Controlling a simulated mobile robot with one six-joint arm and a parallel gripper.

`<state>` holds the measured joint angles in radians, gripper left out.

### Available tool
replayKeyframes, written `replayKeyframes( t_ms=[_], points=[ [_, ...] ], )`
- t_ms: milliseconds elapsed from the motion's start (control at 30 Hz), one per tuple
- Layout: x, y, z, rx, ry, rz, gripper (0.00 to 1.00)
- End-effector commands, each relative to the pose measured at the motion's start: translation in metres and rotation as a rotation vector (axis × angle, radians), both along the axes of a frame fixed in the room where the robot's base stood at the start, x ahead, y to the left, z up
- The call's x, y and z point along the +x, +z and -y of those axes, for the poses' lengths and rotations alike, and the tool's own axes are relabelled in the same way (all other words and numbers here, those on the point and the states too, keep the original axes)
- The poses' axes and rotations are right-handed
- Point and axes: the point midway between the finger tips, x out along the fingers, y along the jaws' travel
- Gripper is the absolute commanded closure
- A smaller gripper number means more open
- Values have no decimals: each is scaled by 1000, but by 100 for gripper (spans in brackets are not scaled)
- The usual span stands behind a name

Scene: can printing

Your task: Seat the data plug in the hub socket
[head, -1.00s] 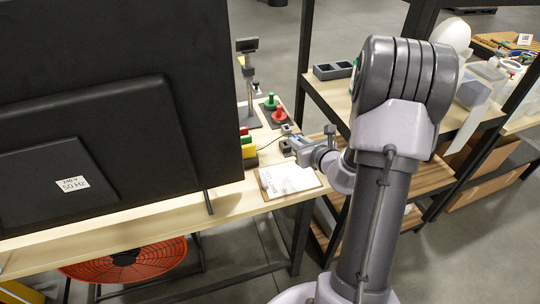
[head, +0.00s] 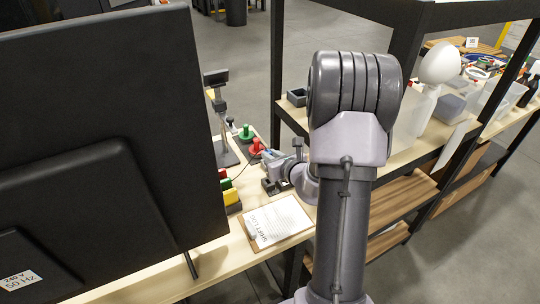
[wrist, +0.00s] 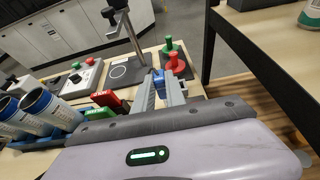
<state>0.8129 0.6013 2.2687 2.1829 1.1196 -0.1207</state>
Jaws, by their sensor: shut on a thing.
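My gripper (head: 277,157) is over the bench beyond the clipboard, near the red and green knobs. In the wrist view its two grey fingers (wrist: 160,90) point away from the camera and are shut on a small blue piece (wrist: 158,79), which I take to be the data plug. It also shows as a bluish spot at the fingertips in the head view (head: 267,156), and a thin dark cable (head: 242,170) runs from near there towards the colored blocks. I cannot make out the hub socket; a small dark block (head: 270,187) sits on the bench below the gripper.
A large black monitor (head: 100,140) hides the left of the bench. A clipboard (head: 277,222) lies in front. A red knob (head: 256,147) and green knob (head: 245,132) stand beside a grey stand (head: 222,130). Cans (wrist: 40,105) and red and green blocks (wrist: 105,100) are left in the wrist view.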

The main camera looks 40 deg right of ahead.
Motion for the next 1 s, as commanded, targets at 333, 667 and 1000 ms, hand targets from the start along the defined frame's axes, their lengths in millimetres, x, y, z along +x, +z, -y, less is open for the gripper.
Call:
replayKeyframes(
  t_ms=[333, 667, 1000],
  points=[
    [0, -49, 0, -1, 1, 0, 100],
    [0, -57, 0, -1, 1, 0, 100],
    [0, -57, 0, -1, 1, 0, 100]
  ],
)
